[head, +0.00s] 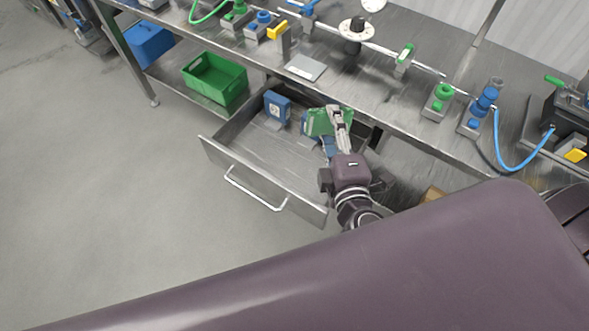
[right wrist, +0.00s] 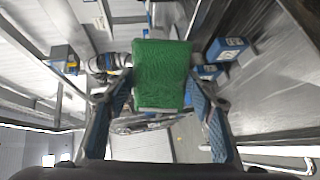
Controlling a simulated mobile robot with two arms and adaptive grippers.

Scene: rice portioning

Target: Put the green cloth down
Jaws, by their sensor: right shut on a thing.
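The green cloth (head: 320,123) is held by my right gripper (head: 337,117) over the open drawer (head: 245,172) under the steel bench. My right gripper is shut on the cloth. In the right wrist view the cloth (right wrist: 162,72) hangs folded and flat between the two blue-padded fingers. I cannot tell whether it touches anything in the drawer. The right part of the drawer is hidden by my arm. My left gripper is not in view.
A blue box (head: 277,106) stands in the drawer; another blue item (head: 305,122) is partly hidden beside the cloth. The drawer floor at left is bare. A green crate (head: 215,80) sits on the lower shelf. Valves and fittings line the bench top (head: 375,92).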

